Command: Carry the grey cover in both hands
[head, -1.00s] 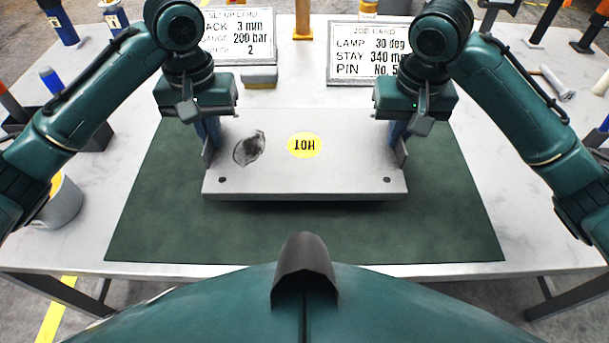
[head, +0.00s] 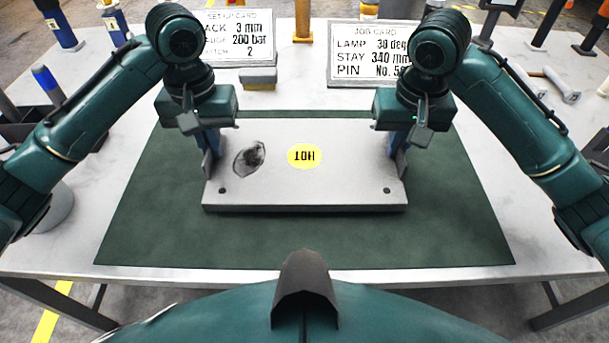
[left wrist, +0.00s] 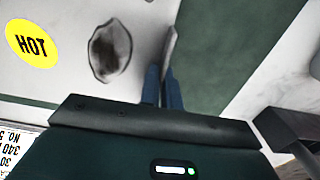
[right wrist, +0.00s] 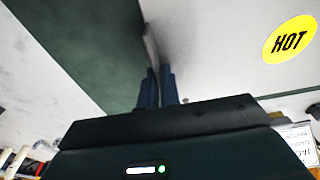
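The grey cover (head: 305,180) is a flat plate with a yellow HOT label (head: 304,156) and a dark stain (head: 249,159) at its left. It lies level over the green mat (head: 430,240); whether it touches the mat I cannot tell. My left gripper (head: 210,150) is shut on the upright grip at its left end. The left wrist view shows the fingers (left wrist: 162,88) closed around that thin grip. My right gripper (head: 398,148) is shut on the grip at the right end, and the right wrist view shows its fingers (right wrist: 157,88) closed there.
The set-up card (head: 240,36) and the job card (head: 372,52) stand behind the mat, with a yellow post (head: 303,22) between them. A small block (head: 259,78) sits before the set-up card. Loose tools (head: 560,85) lie at the right. The mat's front is clear.

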